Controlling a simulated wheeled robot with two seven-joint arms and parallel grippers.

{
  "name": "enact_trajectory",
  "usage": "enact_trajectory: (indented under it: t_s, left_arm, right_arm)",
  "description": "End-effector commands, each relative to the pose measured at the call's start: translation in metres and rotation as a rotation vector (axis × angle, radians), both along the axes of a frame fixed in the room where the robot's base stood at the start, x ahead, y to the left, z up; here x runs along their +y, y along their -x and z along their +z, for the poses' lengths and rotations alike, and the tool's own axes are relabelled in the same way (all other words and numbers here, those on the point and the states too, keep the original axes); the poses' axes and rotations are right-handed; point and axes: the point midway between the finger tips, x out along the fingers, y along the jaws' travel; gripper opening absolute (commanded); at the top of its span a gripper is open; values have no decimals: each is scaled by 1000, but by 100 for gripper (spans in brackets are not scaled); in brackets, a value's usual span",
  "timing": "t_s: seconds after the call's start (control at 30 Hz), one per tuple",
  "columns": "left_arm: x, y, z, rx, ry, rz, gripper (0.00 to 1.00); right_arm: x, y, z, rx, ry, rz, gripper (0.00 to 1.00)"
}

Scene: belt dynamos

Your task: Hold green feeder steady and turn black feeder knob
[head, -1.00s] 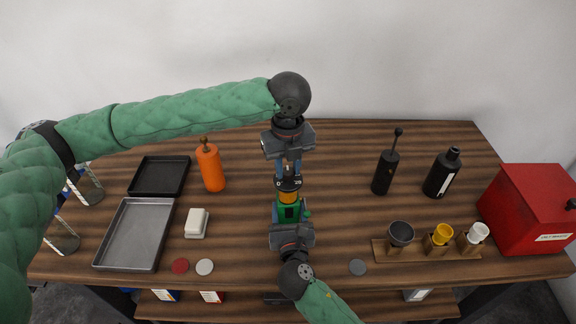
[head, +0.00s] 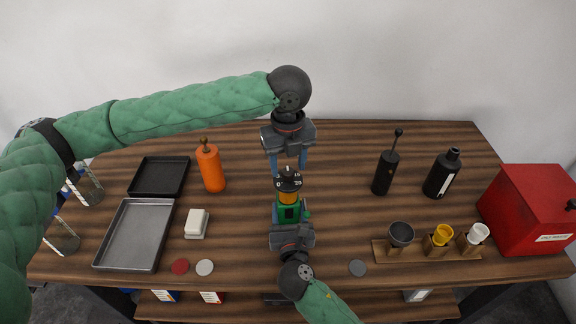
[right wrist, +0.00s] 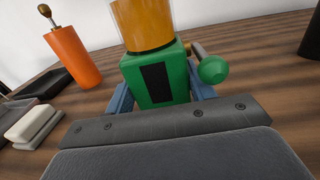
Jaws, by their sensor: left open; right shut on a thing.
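The green feeder (head: 289,214) stands upright on the table, with an orange-yellow section above its green body and a black knob (head: 288,180) with white markings on top. My right gripper (head: 290,222) is shut on the feeder's green body from the near side. In the right wrist view the green body (right wrist: 157,78) sits between its blue fingers. My left gripper (head: 286,164) is open above and just behind the knob, its blue fingers spread and apart from it. A small green ball handle (right wrist: 212,70) sticks out on the feeder's right.
An orange grinder (head: 211,170), two trays and a white block (head: 197,223) stand left. A black grinder (head: 385,172), a black bottle (head: 441,175), a wooden cup rack (head: 425,251) and a red box (head: 528,210) stand right. Flat discs lie near the front edge.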

Motion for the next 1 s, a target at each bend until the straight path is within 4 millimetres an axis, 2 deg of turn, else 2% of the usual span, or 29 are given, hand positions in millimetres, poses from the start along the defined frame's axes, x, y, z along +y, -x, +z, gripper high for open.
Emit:
enact_trajectory:
  t_s: [0.3, 0.5, 0.7, 1.0]
  left_arm:
    - [0, 0, 60, -4, 1, -1, 50]
    - [0, 0, 90, -3, 1, 0, 50]
    - [0, 0, 104, -2, -1, 0, 50]
    - [0, 0, 106, -2, -1, 0, 50]
  right_arm:
    - [0, 0, -4, 6, 2, 0, 8]
    - [0, 0, -4, 5, 1, 0, 8]
    - [0, 0, -4, 5, 1, 0, 8]
    - [0, 0, -4, 5, 1, 0, 8]
